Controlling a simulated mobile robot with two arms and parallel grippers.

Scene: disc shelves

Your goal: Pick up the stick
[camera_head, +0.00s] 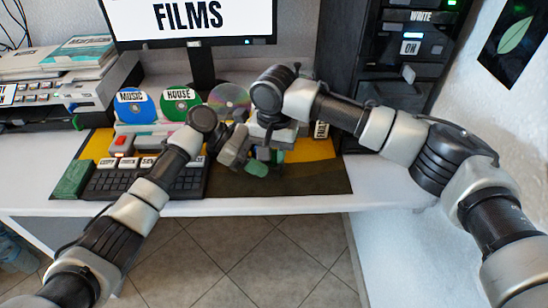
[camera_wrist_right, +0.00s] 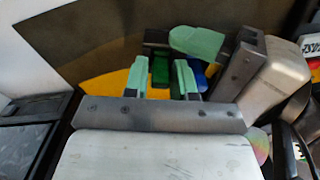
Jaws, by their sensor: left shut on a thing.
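My left gripper (camera_head: 238,152) is over the mat, left of my right gripper. Its green fingertip shows in the right wrist view (camera_wrist_right: 195,42), closed against a narrow black stick (camera_wrist_right: 155,38); most of that stick is hidden. My right gripper (camera_wrist_right: 160,80) is open, its two green-tipped fingers apart. Between them, farther off, a green stick (camera_wrist_right: 160,68) shows on yellow. A blue stick (camera_wrist_right: 199,76) is just right of the right-hand finger, partly hidden. In the head view the grippers and arms cover most of this spot.
A dark mat (camera_head: 325,182) with yellow parts lies on the white desk. A keyboard (camera_head: 150,184) and a green block (camera_head: 74,179) are at left. Music (camera_head: 131,96) and House (camera_head: 178,94) discs stand behind. A monitor (camera_head: 130,40) and a dark tower (camera_head: 345,45) are at the back.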

